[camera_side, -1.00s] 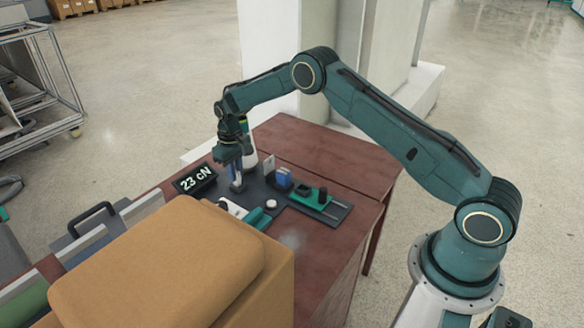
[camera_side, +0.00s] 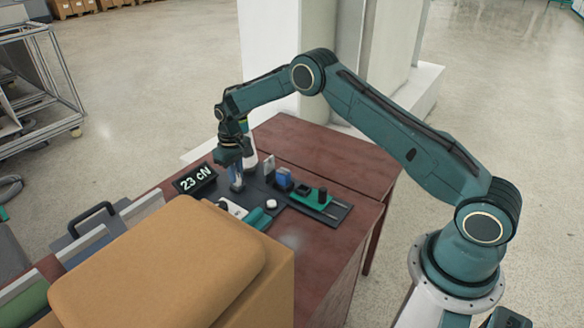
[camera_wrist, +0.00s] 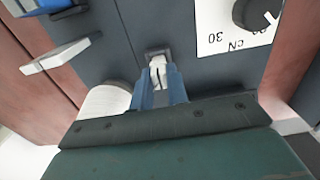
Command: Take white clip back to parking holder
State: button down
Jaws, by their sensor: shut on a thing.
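The white clip (camera_wrist: 157,72) shows between the two blue fingers of my gripper (camera_wrist: 158,88) in the wrist view. My gripper is shut on it. Just beyond the clip is a small dark grey block (camera_wrist: 158,52) on the dark plate; I cannot tell whether the clip touches it. In the side view my gripper (camera_side: 237,184) points down, low over the dark plate, just right of the display reading 23 cN. The clip itself is too small to make out there. I cannot tell which fixture is the parking holder.
The display (camera_side: 195,179) stands close left of my gripper. A white cone (camera_side: 249,150) stands behind it. A blue block (camera_side: 284,179) and a green slide unit (camera_side: 317,197) are to the right. A large tan box (camera_side: 160,265) fills the front. The red-brown table (camera_side: 340,165) is clear at the back right.

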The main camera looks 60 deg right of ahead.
jog(key=shift+f, duration=0.15)
jog(key=c, duration=1.1)
grip_release()
jog(key=shift+o, duration=0.2)
jog(key=shift+r, duration=3.5)
notch_tip(320, 180, up, 14)
